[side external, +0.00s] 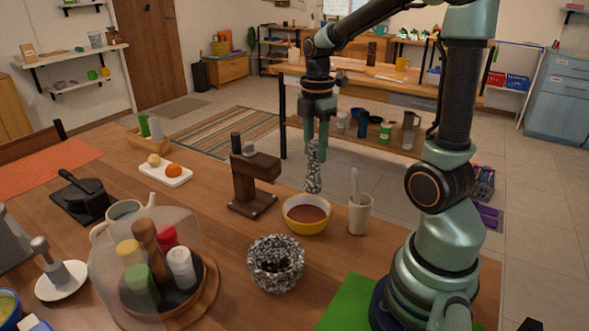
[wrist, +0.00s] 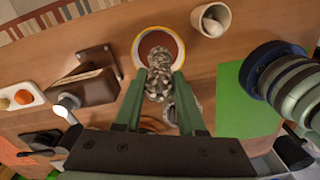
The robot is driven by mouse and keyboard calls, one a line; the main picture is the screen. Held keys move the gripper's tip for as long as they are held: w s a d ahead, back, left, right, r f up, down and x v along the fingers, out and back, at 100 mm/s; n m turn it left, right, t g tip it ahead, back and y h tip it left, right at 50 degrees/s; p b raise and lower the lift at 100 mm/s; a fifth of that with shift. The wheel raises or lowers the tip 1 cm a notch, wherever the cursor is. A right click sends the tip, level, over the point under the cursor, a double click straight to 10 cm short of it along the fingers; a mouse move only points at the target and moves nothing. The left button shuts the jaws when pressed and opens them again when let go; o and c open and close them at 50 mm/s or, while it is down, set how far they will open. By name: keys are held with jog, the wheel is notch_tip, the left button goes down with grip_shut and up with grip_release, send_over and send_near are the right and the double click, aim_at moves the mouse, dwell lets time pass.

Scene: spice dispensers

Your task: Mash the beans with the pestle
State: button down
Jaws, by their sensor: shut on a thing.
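My gripper (side external: 316,146) is shut on the upper part of a black-and-white speckled pestle (side external: 313,172). The pestle hangs almost upright in the air, thick end down, above and behind the yellow bowl in the side view. In the wrist view the pestle (wrist: 159,76) shows between the fingers (wrist: 160,76). The speckled mortar (side external: 276,277) stands on the table in front of the yellow bowl, apart from the pestle. Dark contents (side external: 275,262) show inside it, too small to tell clearly as beans. In the wrist view the mortar is mostly hidden behind my gripper.
The yellow bowl (side external: 306,226) holds something reddish-brown. A beige cup (side external: 359,216) with a utensil stands to its right, a brown wooden stand (side external: 252,180) to its left. A clear dome (side external: 125,250) over spice jars stands left of the mortar. A green mat (side external: 350,303) lies at the front right.

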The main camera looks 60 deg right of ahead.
jog(key=shift+r, duration=0.1)
jog(key=shift+r, duration=2.45)
